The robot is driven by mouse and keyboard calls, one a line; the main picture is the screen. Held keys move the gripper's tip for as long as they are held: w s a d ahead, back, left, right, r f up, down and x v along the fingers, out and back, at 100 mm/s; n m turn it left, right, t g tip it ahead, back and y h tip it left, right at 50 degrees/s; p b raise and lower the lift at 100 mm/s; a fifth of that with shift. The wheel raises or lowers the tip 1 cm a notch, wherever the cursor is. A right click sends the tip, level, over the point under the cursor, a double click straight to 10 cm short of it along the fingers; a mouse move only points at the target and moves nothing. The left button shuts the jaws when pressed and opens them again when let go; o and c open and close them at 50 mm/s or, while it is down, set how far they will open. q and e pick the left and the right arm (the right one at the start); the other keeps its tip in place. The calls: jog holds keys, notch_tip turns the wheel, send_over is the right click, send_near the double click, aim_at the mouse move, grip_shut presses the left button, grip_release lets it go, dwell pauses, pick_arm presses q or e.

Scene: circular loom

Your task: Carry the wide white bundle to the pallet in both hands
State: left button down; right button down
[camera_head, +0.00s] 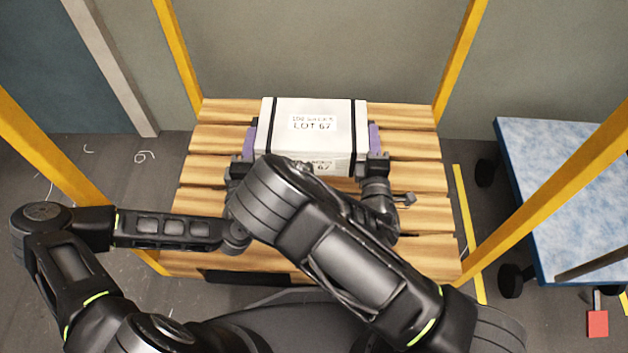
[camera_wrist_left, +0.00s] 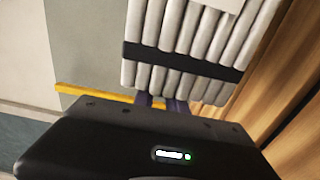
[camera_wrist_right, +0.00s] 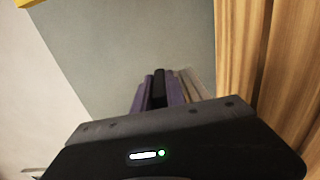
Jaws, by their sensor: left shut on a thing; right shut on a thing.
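The wide white bundle (camera_head: 312,128) has two black straps and a "LOT 67" label. It is over the middle of the slatted wooden pallet (camera_head: 210,140), but I cannot tell whether it touches the slats. Its stacked white layers (camera_wrist_left: 185,35) show in the left wrist view. Purple parts show at both ends. My left gripper (camera_head: 240,168) is shut on the bundle's left end, and my right gripper (camera_head: 378,165) is shut on its right end. My right arm hides part of the bundle's front.
Yellow posts (camera_head: 455,60) rise around the pallet. A blue-topped wheeled table (camera_head: 570,190) stands at the right, with a red tag (camera_head: 597,322) near it. A grey wall closes the back. Bare slats lie on both sides of the bundle.

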pick_arm(q)
jog(key=shift+w+a, duration=0.1)
jog(key=shift+a, duration=0.2)
pick_arm(e)
jog(key=shift+d, duration=0.35)
